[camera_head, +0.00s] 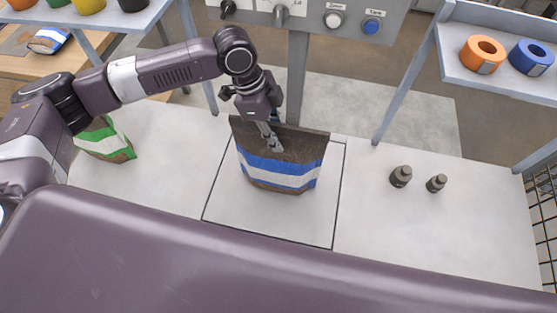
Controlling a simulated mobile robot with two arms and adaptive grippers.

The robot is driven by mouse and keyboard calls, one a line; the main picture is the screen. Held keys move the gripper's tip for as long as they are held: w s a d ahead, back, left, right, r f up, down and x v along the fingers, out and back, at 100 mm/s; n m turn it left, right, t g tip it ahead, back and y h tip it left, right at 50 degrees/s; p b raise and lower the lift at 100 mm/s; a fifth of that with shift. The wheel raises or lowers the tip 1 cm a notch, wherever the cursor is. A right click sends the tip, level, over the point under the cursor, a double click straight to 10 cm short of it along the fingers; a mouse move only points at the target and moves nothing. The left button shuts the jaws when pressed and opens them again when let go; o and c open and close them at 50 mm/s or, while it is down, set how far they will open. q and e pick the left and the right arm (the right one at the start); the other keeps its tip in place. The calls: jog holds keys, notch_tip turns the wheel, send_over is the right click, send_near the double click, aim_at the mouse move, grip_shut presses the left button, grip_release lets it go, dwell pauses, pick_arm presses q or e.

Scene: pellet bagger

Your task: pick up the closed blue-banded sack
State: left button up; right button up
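A dark brown sack with blue and white bands (290,172) stands on the square plate in the middle of the pale worktop. Its top edge runs straight across and looks closed. My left gripper (271,138) reaches down from above at the left half of that top edge. Its visible fingers overlap the upper front of the sack. Whether they are apart or pinch the sack is too small to tell. My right gripper is not in view.
A green-banded sack (104,142) stands at left, partly behind my arm. Another blue-banded sack (47,41) lies on wood at upper left. Two small weights (401,176) stand right of the plate. A shelf holds tape rolls (482,55). A control panel (355,18) is behind.

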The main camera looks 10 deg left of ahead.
aim_at(291, 159)
pick_arm(q)
jog(key=x, duration=0.1)
jog(key=p+x, duration=0.1)
jog(key=x, duration=0.1)
jog(key=shift+d+f, duration=0.2)
jog(key=shift+d, duration=0.25)
jog(key=shift+d+f, duration=0.1)
jog(key=shift+f, duration=0.35)
jog(key=shift+f+p, duration=0.25)
jog(key=shift+p, duration=0.2)
grip_shut()
